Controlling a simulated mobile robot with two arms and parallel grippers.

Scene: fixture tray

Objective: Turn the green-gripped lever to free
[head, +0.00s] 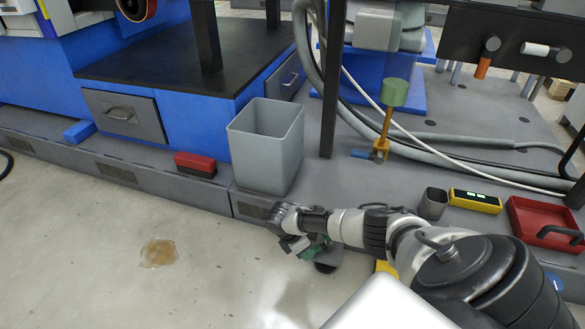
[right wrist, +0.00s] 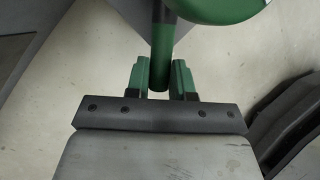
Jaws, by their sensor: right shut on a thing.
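In the right wrist view, a rod-like lever (right wrist: 162,42) with a dark green section runs down between my right gripper's green fingers (right wrist: 159,78). The fingers are closed about its lower end. A round green part (right wrist: 208,8) shows at the top edge beside it. In the head view, my right gripper (head: 316,250) is low, in front of the grey plinth, and mostly hides what it holds. A dark round piece (head: 326,266) shows just below it. The lever's setting cannot be read. My left gripper is not in view.
A grey bin (head: 265,150) stands on the plinth just behind my right gripper. An orange post with a green top (head: 394,92) and hoses stand farther back. A brown stain (head: 158,253) marks open floor.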

